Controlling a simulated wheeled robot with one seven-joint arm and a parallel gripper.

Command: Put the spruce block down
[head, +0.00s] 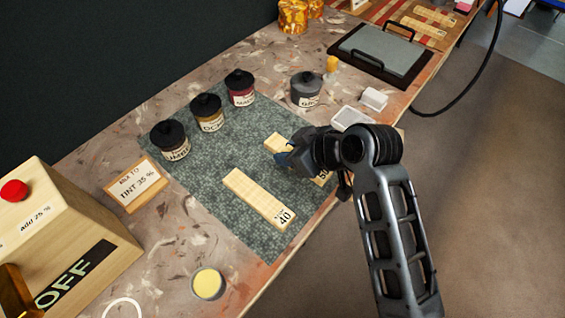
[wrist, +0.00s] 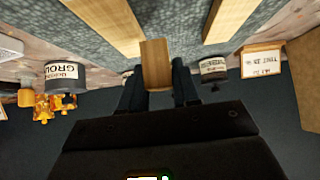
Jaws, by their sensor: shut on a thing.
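My gripper (head: 285,158) is over the grey-green mat (head: 222,208), at its right side. In the wrist view my gripper (wrist: 158,82) is shut on the spruce block (wrist: 155,58), a small plain brown wooden piece between the two fingers. In the head view the block cannot be made out behind my gripper and wrist. Whether its lower end touches the mat cannot be told.
A pale strip marked 40 (head: 256,197) lies on the mat. A second strip (head: 275,143) is partly hidden under my gripper. Dark-lidded jars (head: 208,112) stand along the mat's back. A tint card (head: 137,184) and OFF box (head: 65,225) are left.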

